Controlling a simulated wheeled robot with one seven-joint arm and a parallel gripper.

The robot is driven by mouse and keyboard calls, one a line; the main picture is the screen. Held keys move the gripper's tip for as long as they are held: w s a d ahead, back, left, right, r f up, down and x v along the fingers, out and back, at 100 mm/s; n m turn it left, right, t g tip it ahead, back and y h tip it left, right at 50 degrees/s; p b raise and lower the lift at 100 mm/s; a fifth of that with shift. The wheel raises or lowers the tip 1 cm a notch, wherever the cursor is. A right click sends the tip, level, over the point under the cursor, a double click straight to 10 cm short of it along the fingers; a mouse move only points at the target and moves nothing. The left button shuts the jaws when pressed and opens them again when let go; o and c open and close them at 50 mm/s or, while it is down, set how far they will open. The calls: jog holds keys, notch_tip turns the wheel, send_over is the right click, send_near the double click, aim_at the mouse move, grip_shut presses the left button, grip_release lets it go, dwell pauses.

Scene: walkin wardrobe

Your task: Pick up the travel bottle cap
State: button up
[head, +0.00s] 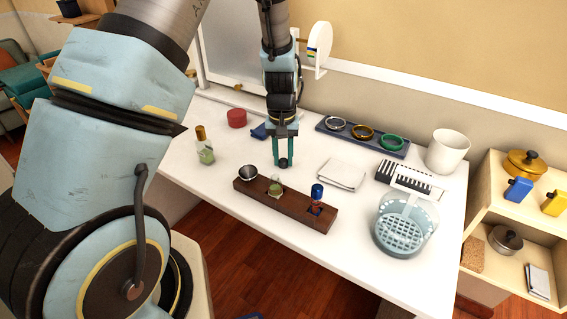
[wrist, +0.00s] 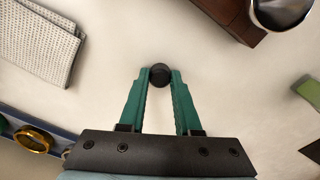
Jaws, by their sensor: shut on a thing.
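The travel bottle cap (wrist: 160,73) is a small, dark, round piece held between the green fingertips of my gripper (wrist: 160,80) in the wrist view. In the head view my gripper (head: 284,155) points down over the white table, with the dark cap (head: 283,163) at its tips. The gripper is shut on the cap. I cannot tell for sure whether the cap touches the tabletop or is just above it.
A brown wooden holder (head: 255,196) with several small items lies in front of the gripper. A bottle (head: 205,150) stands left, a folded cloth (head: 341,174) right. A ring tray (head: 324,124), white cup (head: 447,151) and pale blue basket (head: 400,240) are farther right.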

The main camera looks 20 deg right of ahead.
grip_shut()
